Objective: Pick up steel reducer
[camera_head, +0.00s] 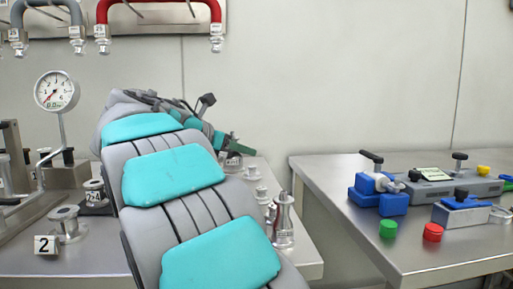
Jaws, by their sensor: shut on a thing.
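My gripper (232,152) is at the far side of the left steel table, small in view and partly behind my own arm. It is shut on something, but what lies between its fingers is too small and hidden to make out. A shiny steel fitting (284,222), narrower at the top, stands upright near the right edge of that table. It is apart from my gripper, and I cannot tell whether it is the steel reducer.
The left steel table (308,250) also bears a gauge (57,91) and a flanged piece (67,222) beside a "2" tag (46,245). A gap separates it from the right table (420,258), with blue clamps (378,192) and red and green buttons. Hoses hang on the wall.

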